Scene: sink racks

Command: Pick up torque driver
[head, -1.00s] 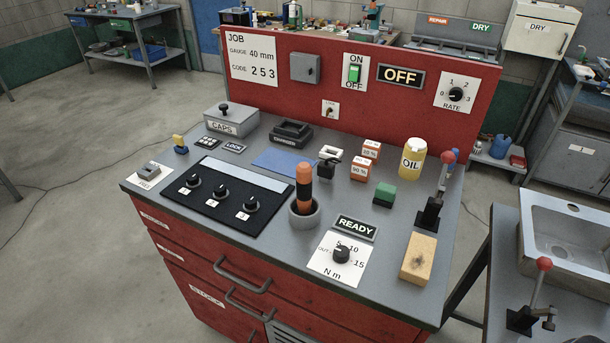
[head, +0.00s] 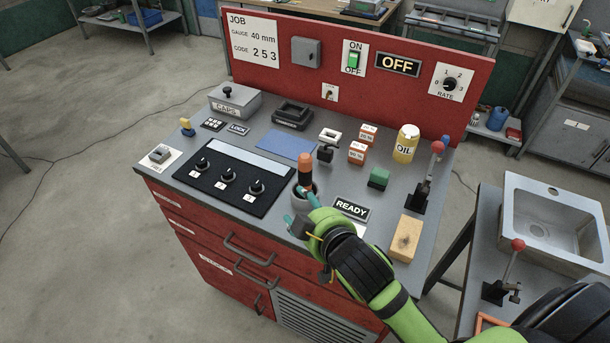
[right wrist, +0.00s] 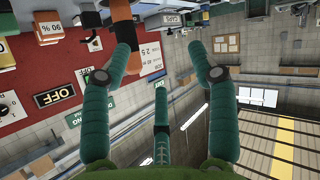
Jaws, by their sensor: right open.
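The torque driver (head: 305,172), with an orange and black handle, stands upright in a round grey holder (head: 304,197) near the front middle of the bench. My right gripper (head: 300,209) is open, with its teal fingers close to the front of the holder. The fingers hide part of the holder, and I cannot tell whether they touch it. In the right wrist view, which is upside down, the driver (right wrist: 122,30) shows beyond the tip of the left-hand finger, not between the fingers (right wrist: 165,60). My left gripper is not in view.
A READY sign (head: 351,209), a wooden block (head: 406,238) and a red-knobbed lever (head: 425,185) stand right of the driver. A black panel with knobs (head: 228,184) lies to its left. A blue mat (head: 286,144) is behind. My arm covers the torque dial's area.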

